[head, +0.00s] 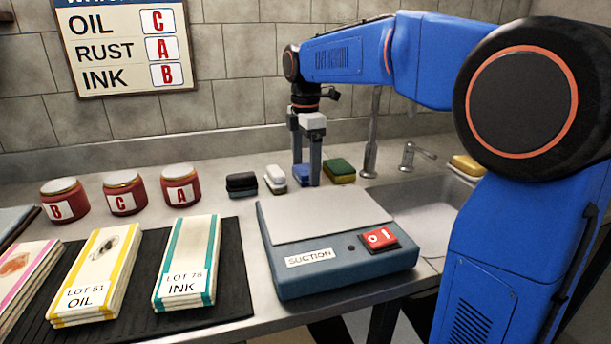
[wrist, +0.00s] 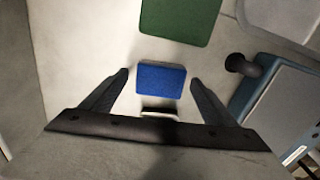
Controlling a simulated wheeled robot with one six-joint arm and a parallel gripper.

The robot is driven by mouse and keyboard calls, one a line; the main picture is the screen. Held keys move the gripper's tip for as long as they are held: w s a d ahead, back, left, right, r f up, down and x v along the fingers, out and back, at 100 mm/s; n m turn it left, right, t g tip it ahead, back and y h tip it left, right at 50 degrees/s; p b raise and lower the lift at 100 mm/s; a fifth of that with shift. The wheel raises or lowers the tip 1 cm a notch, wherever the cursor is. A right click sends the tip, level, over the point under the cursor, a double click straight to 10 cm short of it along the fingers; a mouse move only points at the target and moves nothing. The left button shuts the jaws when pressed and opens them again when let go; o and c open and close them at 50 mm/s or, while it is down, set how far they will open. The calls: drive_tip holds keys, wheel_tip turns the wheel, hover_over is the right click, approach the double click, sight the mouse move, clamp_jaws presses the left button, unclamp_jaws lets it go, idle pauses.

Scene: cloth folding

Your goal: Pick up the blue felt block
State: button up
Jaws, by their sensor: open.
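The blue felt block (wrist: 161,80) lies on the counter and shows whole in the wrist view, roughly centred between my fingers. In the head view the blue block (head: 302,173) is partly hidden behind my fingers. My gripper (head: 306,182) points straight down over it, with a finger at either side. In the wrist view my gripper (wrist: 159,82) is open, with gaps between both fingers and the block. I cannot tell whether the fingertips reach down to the block's level.
A green-topped sponge (head: 339,171) is right of the block; a white block (head: 275,179) and a black one (head: 242,184) are left. The suction box (head: 330,268) stands in front. Red jars (head: 181,186), folded cloths (head: 188,265), a tap (head: 372,140) and a sink lie around.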

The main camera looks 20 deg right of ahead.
sight(305, 169)
drive_tip(key=c, duration=1.1)
drive_tip(key=shift+r, duration=0.1)
wheel_tip(305, 169, up, 10)
drive_tip(key=shift+f, duration=0.1)
drive_tip(key=shift+o, duration=1.2)
drive_tip(key=shift+c, duration=0.8)
